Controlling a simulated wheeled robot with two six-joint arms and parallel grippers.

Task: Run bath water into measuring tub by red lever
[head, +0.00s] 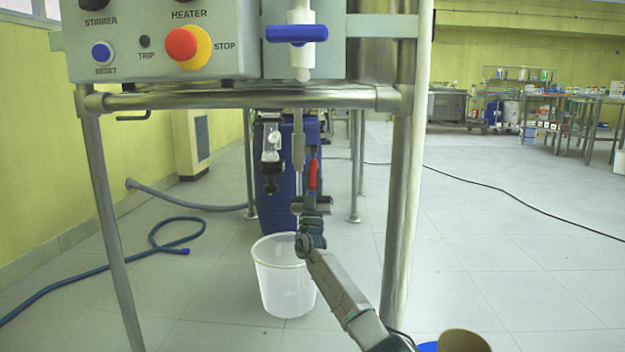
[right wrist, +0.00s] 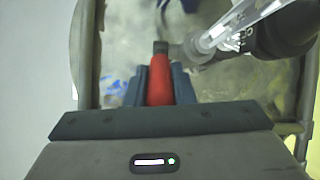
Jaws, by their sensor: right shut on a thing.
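The red lever (head: 313,175) hangs below the reactor frame in the head view, pointing up and down. My right gripper (head: 312,196) is at the lever. In the right wrist view the red lever (right wrist: 161,85) lies between the two fingers of my right gripper (right wrist: 165,88), which are shut on it. The measuring tub (head: 284,285), a translucent white bucket, stands upright on the floor below and behind my right arm. I cannot make out any water in it. My left gripper is not in view.
A control box (head: 160,45) with a red stop button and a blue-handled valve (head: 297,33) sit above on the steel frame. A blue drum (head: 283,150) stands behind the tub. A blue hose (head: 165,240) lies on the floor at left. The floor at right is mostly clear.

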